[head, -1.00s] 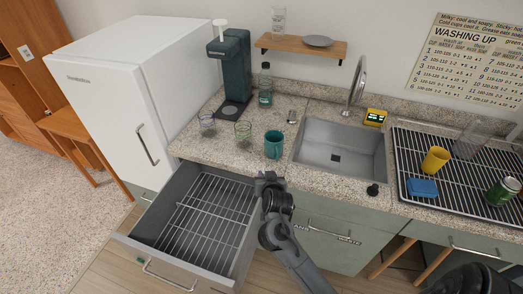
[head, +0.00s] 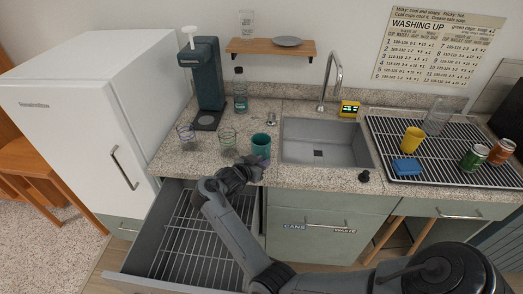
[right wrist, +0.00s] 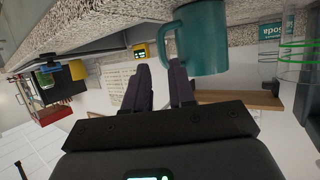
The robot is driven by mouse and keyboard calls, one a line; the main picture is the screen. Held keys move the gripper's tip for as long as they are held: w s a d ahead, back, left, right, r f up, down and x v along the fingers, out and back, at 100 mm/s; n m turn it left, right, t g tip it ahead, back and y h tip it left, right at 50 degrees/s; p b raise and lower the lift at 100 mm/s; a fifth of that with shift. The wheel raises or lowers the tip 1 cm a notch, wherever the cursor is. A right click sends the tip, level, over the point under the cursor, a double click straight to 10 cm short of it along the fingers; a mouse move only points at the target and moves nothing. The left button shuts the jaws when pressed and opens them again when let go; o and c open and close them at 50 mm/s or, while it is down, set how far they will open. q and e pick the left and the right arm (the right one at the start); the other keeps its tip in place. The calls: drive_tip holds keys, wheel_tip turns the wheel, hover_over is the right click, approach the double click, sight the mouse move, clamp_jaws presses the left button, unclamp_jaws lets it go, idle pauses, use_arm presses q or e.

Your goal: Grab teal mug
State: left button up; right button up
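The teal mug (head: 261,146) stands upright on the speckled counter, left of the sink. In the right wrist view the mug (right wrist: 203,38) shows large at the top, its handle pointing left. My right gripper (head: 260,161) is at the counter's front edge, just in front of the mug. In the right wrist view its two dark fingers (right wrist: 159,72) are apart with nothing between them. The mug is beyond the fingertips, towards the right finger; whether they touch is unclear. My left gripper is not in view.
Two clear glasses (head: 228,137) stand left of the mug, below the teal dispenser (head: 207,75). The sink (head: 325,143) is to the right. An open drawer (head: 185,235) with a wire rack lies below the gripper. A dish rack (head: 440,150) holds a yellow cup, blue sponge and cans.

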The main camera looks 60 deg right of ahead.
sight(263, 151)
drive_tip(key=shift+p+x, duration=0.8)
drive_tip(key=shift+x, duration=1.5)
drive_tip(key=shift+w+d+f, duration=0.2)
drive_tip(key=shift+d+f, duration=0.25)
drive_tip(key=shift+f, duration=0.05)
clamp_jaws()
drive_tip(key=shift+r, duration=0.1)
